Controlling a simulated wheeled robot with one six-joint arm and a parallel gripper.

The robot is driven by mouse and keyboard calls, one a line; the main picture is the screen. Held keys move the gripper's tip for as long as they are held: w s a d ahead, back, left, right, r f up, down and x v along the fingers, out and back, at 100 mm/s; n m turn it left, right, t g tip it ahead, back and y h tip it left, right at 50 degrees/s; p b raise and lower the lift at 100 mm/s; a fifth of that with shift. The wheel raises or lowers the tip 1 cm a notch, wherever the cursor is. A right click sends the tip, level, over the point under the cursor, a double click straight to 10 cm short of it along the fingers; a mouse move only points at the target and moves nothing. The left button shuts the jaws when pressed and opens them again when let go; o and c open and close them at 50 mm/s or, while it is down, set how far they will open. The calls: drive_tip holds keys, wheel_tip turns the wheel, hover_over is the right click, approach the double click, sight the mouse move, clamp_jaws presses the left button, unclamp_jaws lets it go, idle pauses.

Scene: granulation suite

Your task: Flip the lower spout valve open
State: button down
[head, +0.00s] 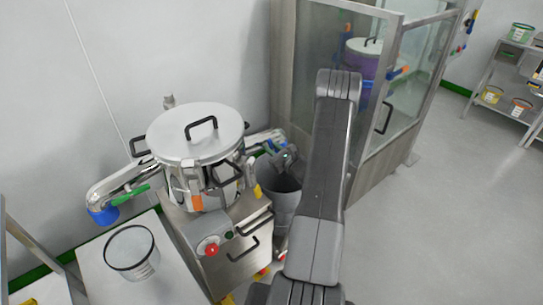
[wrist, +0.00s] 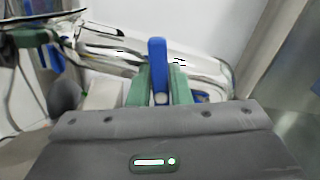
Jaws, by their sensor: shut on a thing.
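A steel vessel (head: 199,136) with a lid and black handles stands on a steel cabinet. A shiny spout pipe (head: 262,136) runs from its right side towards the glass enclosure. My gripper (head: 280,157) is at this right-hand pipe, partly hidden behind my arm. In the wrist view, the green-padded fingers of my gripper (wrist: 160,92) are shut on an upright blue valve lever (wrist: 158,60). The shiny pipe (wrist: 205,68) runs just behind the lever. The valve body is mostly hidden by the fingers and the gripper housing.
A grey bin (head: 278,203) stands below my gripper. A left spout (head: 118,182) has a green lever (head: 131,195) and a blue end (head: 103,215). A red button (head: 211,249) is on the cabinet front (head: 225,270). A glass enclosure (head: 330,60) stands behind; the right floor is clear.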

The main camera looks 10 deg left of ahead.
drive_tip(key=n+b, duration=0.2)
drive_tip(key=b, duration=0.3)
drive_tip(key=f+n+b, duration=0.1)
drive_tip(key=n+b, duration=0.2)
drive_tip(key=b, duration=0.3)
drive_tip(key=shift+s+a+n, duration=0.1)
drive_tip(key=shift+s+n, duration=0.1)
drive_tip(key=shift+n, duration=0.1)
drive_tip(key=n+b, duration=0.4)
drive_tip(key=b, duration=0.6)
drive_tip(key=n+b, duration=0.5)
drive_tip(key=b, duration=0.5)
drive_tip(key=shift+s+a+f, duration=0.15)
drive_tip(key=shift+f, duration=0.05)
drive_tip(key=shift+r+n+b, duration=0.15)
drive_tip(key=shift+n+b, duration=0.15)
drive_tip(key=shift+b, duration=0.2)
drive_tip(key=c, duration=1.3)
unclamp_jaws()
drive_tip(key=shift+c, duration=0.2)
